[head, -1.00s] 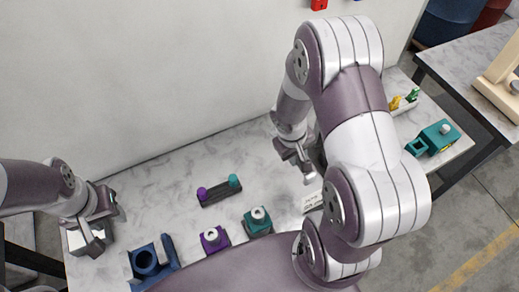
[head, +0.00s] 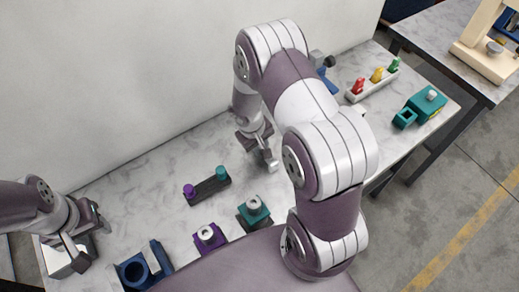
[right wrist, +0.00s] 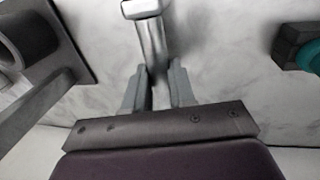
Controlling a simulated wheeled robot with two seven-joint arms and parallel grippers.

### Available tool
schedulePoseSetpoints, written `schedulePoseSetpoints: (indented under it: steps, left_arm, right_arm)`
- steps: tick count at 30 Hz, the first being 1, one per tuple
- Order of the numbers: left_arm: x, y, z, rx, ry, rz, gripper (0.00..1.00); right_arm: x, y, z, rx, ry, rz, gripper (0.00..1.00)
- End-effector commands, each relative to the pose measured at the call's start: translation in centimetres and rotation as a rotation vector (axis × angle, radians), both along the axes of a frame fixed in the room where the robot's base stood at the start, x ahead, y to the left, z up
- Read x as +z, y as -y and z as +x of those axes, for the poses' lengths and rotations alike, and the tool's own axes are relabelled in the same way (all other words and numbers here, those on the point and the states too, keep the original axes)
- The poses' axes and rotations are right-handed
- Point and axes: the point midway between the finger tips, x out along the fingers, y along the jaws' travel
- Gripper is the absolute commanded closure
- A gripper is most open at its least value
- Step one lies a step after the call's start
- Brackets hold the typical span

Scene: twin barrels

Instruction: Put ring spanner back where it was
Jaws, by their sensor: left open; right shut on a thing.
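A silver metal bar with a broad, blunt head, which looks like the ring spanner (right wrist: 152,38), is held between the fingers of my right gripper (right wrist: 158,82). In the head view my right gripper (head: 260,145) is above the table, right of a dark bar with purple and teal knobs (head: 208,188). A pale piece of the held thing shows below it; whether it touches the table I cannot tell. My left gripper (head: 90,234) is open and empty at the far left, by a pale box (head: 62,262). The spanner's original place is not clear in these views.
A blue ring block (head: 133,270), a purple block (head: 208,238) and a teal block (head: 254,210) line the front edge. A grey bracket (right wrist: 65,85) stands left in the wrist view. A rack with coloured pegs (head: 372,84) and a teal device (head: 420,106) lie right.

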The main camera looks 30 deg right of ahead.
Motion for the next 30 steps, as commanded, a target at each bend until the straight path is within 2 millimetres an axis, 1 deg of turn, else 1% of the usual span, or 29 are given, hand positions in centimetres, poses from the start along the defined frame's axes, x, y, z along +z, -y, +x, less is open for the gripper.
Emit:
schedulePoseSetpoints:
  steps: [1,3,6,10,11,12,13,20,23,26,29,30]
  left_arm:
    - [-0.5,0.0,0.0,0.000,0.000,0.000,0.57]
    - [-0.1,0.0,0.0,0.000,0.001,0.000,0.57]
    - [-0.1,0.0,0.0,0.000,0.001,0.000,0.57]
    - [-0.6,0.0,0.0,0.000,0.001,0.000,0.57]
    - [-0.5,0.0,0.0,0.000,0.001,0.000,0.57]
    - [-0.4,0.0,0.0,0.000,0.001,0.000,0.57]
    - [-0.4,0.0,0.0,0.000,0.001,0.000,0.57]
    - [-0.4,0.0,0.0,0.000,0.001,0.000,0.57]
    - [-0.1,0.0,0.0,0.000,0.001,0.000,0.57]
    - [0.9,0.0,0.0,0.000,0.001,0.000,0.57]
    - [2.5,0.0,0.0,0.000,0.001,0.000,0.57]
    - [3.3,0.0,0.0,0.000,0.001,0.000,0.57]
  right_arm:
    - [-0.4,0.0,0.1,0.001,0.003,-0.001,1.00]
    - [-0.1,0.0,0.1,0.001,0.004,-0.001,1.00]
    - [-0.1,0.0,0.1,0.001,0.004,-0.001,1.00]
    - [-0.5,0.0,0.1,0.001,0.004,-0.001,1.00]
    - [-0.4,0.0,0.1,0.001,0.003,0.000,0.69]
    - [-0.4,0.0,0.1,0.001,0.003,0.000,0.56]
    - [-0.4,0.0,0.1,0.001,0.003,0.000,0.50]
    - [-0.4,0.0,0.1,0.001,0.003,0.000,0.50]
    - [0.0,0.0,0.1,0.001,0.003,-0.001,0.50]
    - [1.1,-0.1,0.1,0.001,0.004,-0.001,0.50]
    - [3.1,-0.5,0.1,0.001,0.006,-0.001,0.50]
    - [4.2,-0.6,0.1,0.002,0.006,-0.001,0.50]
